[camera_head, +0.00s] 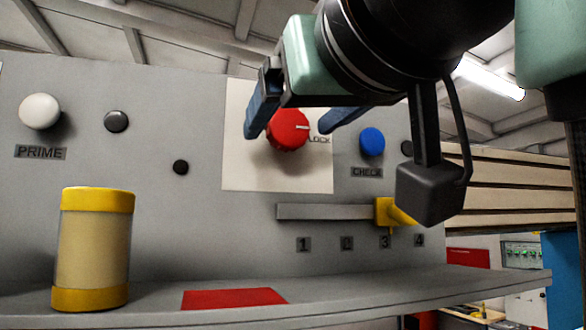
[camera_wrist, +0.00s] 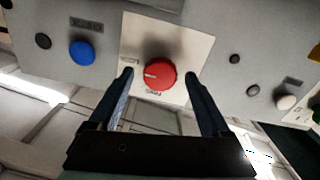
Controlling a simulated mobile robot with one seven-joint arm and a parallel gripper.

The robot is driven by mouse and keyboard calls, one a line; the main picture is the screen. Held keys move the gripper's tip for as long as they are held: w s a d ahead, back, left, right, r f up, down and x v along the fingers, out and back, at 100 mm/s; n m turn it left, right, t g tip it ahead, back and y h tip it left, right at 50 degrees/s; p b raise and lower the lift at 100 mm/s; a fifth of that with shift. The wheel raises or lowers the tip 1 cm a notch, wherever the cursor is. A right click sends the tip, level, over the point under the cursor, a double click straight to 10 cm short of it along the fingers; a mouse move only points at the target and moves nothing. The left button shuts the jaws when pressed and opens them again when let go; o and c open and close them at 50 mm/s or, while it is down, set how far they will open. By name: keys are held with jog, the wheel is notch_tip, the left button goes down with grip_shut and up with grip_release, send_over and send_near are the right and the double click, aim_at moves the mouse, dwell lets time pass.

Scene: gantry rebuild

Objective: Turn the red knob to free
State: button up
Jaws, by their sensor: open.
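The red knob (camera_head: 288,129) sits on a pale square plate (camera_head: 240,165) on the grey panel. Its white mark points right, toward the word LOCK, in the head view. In the wrist view the red knob (camera_wrist: 160,74) lies between and just beyond the fingertips, with its mark to the left. My gripper (camera_head: 296,128) is open, with one blue finger on each side of the knob. In the wrist view my gripper (camera_wrist: 160,74) shows gaps between both fingers and the knob.
A blue CHECK button (camera_head: 372,142) is right of the plate. A slider with a yellow handle (camera_head: 388,212) is below. A white PRIME knob (camera_head: 40,111) is at left. A yellow-capped cylinder (camera_head: 93,248) stands on the shelf (camera_head: 350,296), beside a red patch (camera_head: 234,298).

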jog(key=shift+w, duration=0.1)
grip_shut()
jog(key=shift+n, duration=0.3)
jog(key=n+b, duration=0.1)
jog(key=n, duration=0.2)
jog(key=shift+n, duration=0.4)
jog(key=n, duration=0.4)
jog(key=shift+n, duration=0.3)
jog(key=n, duration=0.8)
jog(key=shift+n, duration=0.4)
